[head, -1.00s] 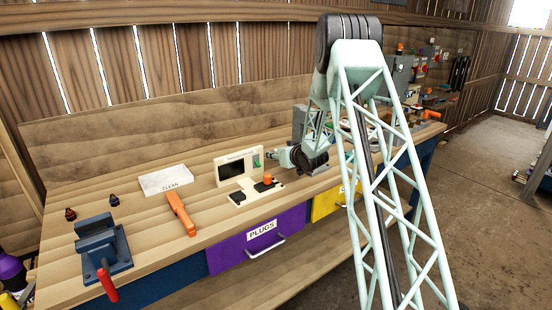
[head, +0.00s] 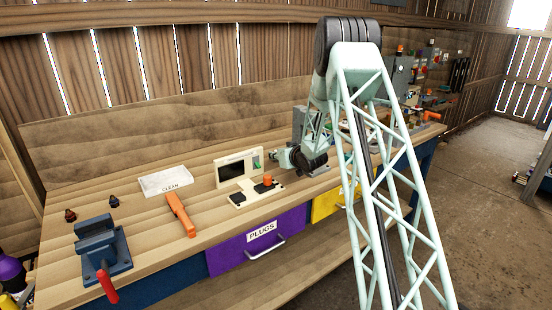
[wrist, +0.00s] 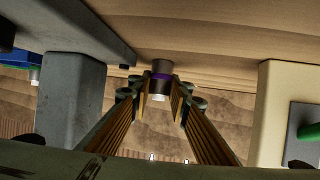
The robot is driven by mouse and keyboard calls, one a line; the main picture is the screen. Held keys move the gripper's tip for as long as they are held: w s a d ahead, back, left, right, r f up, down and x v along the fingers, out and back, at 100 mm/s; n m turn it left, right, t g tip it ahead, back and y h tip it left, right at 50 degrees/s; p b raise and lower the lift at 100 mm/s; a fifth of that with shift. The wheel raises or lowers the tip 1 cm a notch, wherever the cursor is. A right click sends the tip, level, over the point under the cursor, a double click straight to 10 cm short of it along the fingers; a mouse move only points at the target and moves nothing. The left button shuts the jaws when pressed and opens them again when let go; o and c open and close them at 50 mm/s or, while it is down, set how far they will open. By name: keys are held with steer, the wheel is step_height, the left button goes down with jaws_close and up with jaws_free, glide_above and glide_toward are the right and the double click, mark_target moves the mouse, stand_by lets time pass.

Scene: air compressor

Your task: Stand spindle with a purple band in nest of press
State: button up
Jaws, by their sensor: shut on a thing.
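My gripper (wrist: 157,98) is shut on a dark spindle with a purple band (wrist: 161,77), with the band and a pale end showing between the fingertips in the wrist view. In the head view my gripper (head: 283,158) is low over the bench, just right of the cream tester; the spindle cannot be made out there. A grey upright block (wrist: 70,105), which looks like part of the press, stands to the left in the wrist view. The grey block also shows behind my wrist in the head view (head: 299,122). The nest cannot be made out.
The cream tester (head: 239,170) with a dark screen stands close beside my gripper; its side shows in the wrist view (wrist: 272,105). An orange tool (head: 180,214), a CLEAN tray (head: 165,181) and a blue vise (head: 101,245) are farther left on the bench.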

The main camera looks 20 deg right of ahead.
steer(key=shift+r, duration=0.1)
steer(key=shift+r+p, duration=0.5)
steer(key=shift+r, duration=1.05)
steer(key=shift+s+r, duration=0.1)
steer(key=shift+r, duration=0.1)
steer(key=s, duration=0.5)
steer(key=s+a+r+p, duration=0.1)
steer(key=s, duration=0.4)
steer(key=s+a, duration=0.1)
steer(key=s, duration=0.4)
steer(key=shift+s+r+p, duration=0.15)
steer(key=shift+s+p, duration=0.2)
